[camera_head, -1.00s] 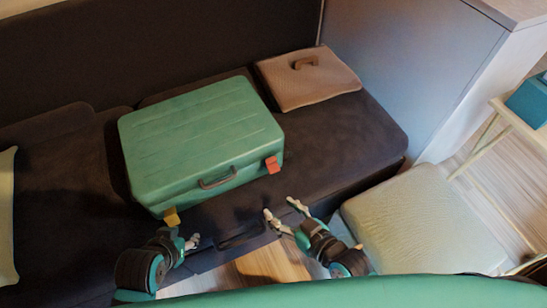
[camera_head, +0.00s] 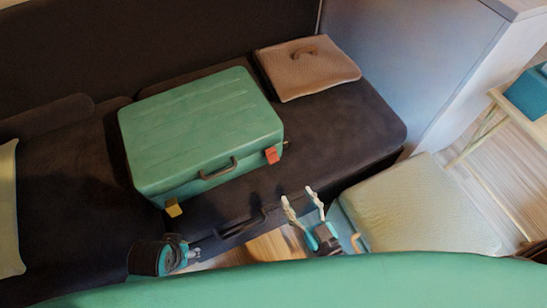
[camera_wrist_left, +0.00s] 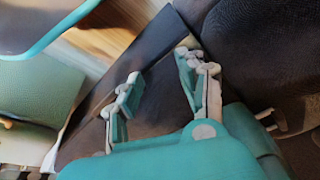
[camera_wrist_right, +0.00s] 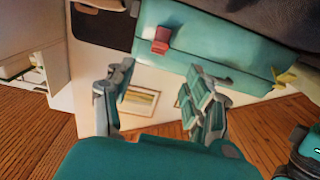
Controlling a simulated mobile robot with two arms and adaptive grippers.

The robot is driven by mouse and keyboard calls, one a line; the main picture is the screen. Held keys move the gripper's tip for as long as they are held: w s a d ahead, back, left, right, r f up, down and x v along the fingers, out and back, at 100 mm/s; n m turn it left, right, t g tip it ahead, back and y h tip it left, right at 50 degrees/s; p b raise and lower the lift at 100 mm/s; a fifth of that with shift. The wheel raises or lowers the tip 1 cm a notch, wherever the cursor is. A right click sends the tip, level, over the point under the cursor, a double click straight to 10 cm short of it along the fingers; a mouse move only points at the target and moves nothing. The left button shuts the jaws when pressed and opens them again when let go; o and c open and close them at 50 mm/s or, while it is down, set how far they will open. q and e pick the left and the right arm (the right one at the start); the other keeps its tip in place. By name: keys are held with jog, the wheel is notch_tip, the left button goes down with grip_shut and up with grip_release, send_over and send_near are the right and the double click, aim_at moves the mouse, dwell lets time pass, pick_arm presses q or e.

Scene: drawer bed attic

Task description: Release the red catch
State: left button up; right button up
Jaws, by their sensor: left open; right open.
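A closed green suitcase (camera_head: 200,120) lies on the dark sofa, with a dark handle (camera_head: 218,169) on its front side. The red catch (camera_head: 272,155) is at the right end of that side; it also shows in the right wrist view (camera_wrist_right: 160,40). A yellow catch (camera_head: 173,208) is at the left end. My right gripper (camera_head: 298,196) is open and empty, below and right of the red catch and apart from it. My left gripper (camera_wrist_left: 160,68) is open and empty; in the head view it is low, below the yellow catch, and mostly hidden.
A brown bag or cushion with a handle (camera_head: 310,75) lies behind the suitcase on the right. A pale cushioned seat (camera_head: 425,210) stands right of the sofa (camera_head: 350,125). A teal box (camera_head: 527,95) sits on a small table. The sofa's right part is clear.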

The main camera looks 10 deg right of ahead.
aim_at(275, 161)
jog(key=b+x, duration=0.1)
jog(key=x, duration=1.2)
jog(key=shift+w+f+b, duration=0.1)
jog(key=shift+w+b, duration=0.05)
jog(key=shift+b, duration=0.25)
pick_arm(q)
jog(key=v, duration=0.7)
jog(key=shift+w+r, duration=0.15)
jog(key=shift+w, duration=0.15)
pick_arm(e)
jog(key=shift+w+a, duration=0.25)
jog(key=shift+w, duration=0.25)
pick_arm(q)
jog(key=shift+a, duration=0.1)
